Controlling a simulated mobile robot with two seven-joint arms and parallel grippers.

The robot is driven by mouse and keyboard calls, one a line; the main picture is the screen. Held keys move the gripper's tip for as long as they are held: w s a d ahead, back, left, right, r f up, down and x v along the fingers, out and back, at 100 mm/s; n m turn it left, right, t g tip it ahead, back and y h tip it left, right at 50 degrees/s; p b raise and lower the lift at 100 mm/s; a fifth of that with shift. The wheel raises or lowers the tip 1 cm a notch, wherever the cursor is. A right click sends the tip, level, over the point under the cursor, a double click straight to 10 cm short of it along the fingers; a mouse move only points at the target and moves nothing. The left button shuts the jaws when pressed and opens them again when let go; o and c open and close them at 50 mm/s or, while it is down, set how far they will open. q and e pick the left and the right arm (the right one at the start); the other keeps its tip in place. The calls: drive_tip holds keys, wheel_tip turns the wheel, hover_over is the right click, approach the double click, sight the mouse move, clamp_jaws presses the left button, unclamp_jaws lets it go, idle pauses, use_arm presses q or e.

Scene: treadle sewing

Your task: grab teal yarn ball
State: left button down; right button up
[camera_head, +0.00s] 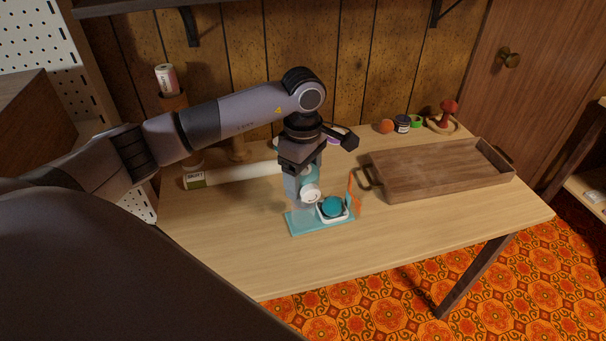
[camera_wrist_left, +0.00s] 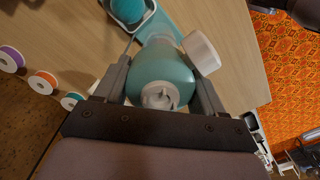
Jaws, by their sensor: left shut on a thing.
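The teal yarn ball (camera_head: 332,207) sits in a small white dish (camera_head: 322,219) on a flat teal base on the table. It also shows at the top of the left wrist view (camera_wrist_left: 128,10), beyond the fingertips. My left gripper (camera_head: 303,190) points down just behind and left of the ball, apart from it. The fingers partly hide that body in the head view. My right gripper is not in view.
A wooden tray (camera_head: 425,170) with handles takes up the table's right. A thin orange item (camera_head: 353,190) stands beside the dish. Behind are a white roll (camera_head: 240,172), small jars and a red mushroom-shaped item (camera_head: 447,112). The table's front left is clear.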

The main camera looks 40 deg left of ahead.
use_arm(q)
drive_tip(key=shift+f, duration=0.15)
drive_tip(key=shift+c, duration=0.5)
unclamp_jaws()
wheel_tip(320, 180, up, 12)
drive_tip(key=shift+b, duration=0.6)
drive_tip(key=shift+r, duration=0.2)
